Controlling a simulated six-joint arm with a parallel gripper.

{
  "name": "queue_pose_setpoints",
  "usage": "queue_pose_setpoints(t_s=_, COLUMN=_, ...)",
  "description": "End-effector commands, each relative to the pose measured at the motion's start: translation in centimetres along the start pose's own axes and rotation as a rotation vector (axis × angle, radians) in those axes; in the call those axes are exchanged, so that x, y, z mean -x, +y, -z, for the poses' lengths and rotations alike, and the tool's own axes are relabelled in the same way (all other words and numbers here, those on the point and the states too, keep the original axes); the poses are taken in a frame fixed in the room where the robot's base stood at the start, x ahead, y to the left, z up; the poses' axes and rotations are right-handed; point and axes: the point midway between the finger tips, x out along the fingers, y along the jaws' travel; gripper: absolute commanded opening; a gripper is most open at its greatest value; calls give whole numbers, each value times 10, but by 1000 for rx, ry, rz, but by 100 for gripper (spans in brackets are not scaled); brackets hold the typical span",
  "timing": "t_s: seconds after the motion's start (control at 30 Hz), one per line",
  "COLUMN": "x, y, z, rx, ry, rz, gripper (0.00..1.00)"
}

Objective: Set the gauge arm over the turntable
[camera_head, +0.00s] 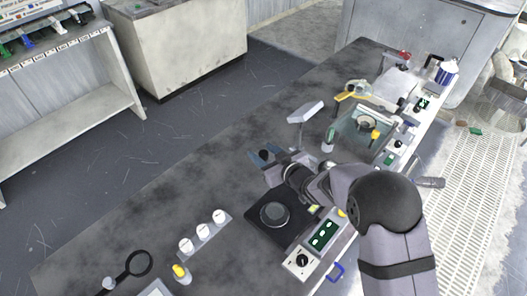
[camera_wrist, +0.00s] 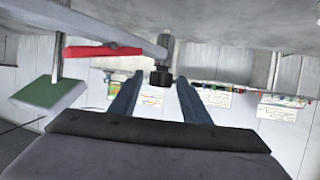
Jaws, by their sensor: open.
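My gripper (camera_head: 272,165) is above the bench beside a black square unit with a round grey disc (camera_head: 274,214), which looks like the turntable. In the wrist view my gripper (camera_wrist: 160,80) has its two blue-grey fingers apart. A grey bar runs in from the upper left to a cylinder with a black tip (camera_wrist: 162,76); it looks like the gauge arm. The black tip shows between the fingers in the picture; its depth, and whether it is touched, I cannot tell. A red bar (camera_wrist: 103,50) lies along the grey one. I cannot pick out the gauge arm in the head view.
A control box (camera_head: 318,238) adjoins the black unit. A white head on a stand (camera_head: 305,111) and a tray with another round piece (camera_head: 367,124) are farther back. The bench left of my gripper is clear.

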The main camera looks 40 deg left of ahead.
Motion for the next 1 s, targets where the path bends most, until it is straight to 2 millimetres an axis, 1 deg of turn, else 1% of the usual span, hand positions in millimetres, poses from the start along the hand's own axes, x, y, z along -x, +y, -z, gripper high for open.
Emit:
queue_pose_setpoints(t_s=0.3, x=-2, y=0, z=0, rx=0, ry=0, rz=0, gripper=43)
queue_pose_setpoints(t_s=0.37, x=-2, y=0, z=0, rx=0, ry=0, rz=0, gripper=29)
queue_pose_setpoints(t_s=0.4, x=-2, y=0, z=0, rx=0, ry=0, rz=0, gripper=19)
queue_pose_setpoints(t_s=0.43, x=-2, y=0, z=0, rx=0, ry=0, rz=0, gripper=12)
queue_pose_setpoints(t_s=0.47, x=-2, y=0, z=0, rx=0, ry=0, rz=0, gripper=5)
queue_pose_setpoints(t_s=0.5, x=-2, y=0, z=0, rx=0, ry=0, rz=0, gripper=0)
queue_pose_setpoints(t_s=0.77, x=0, y=-1, z=0, rx=6, ry=1, rz=11, gripper=0)
queue_pose_setpoints(t_s=1.0, x=9, y=-8, z=-2, rx=37, ry=1, rz=84, gripper=0)
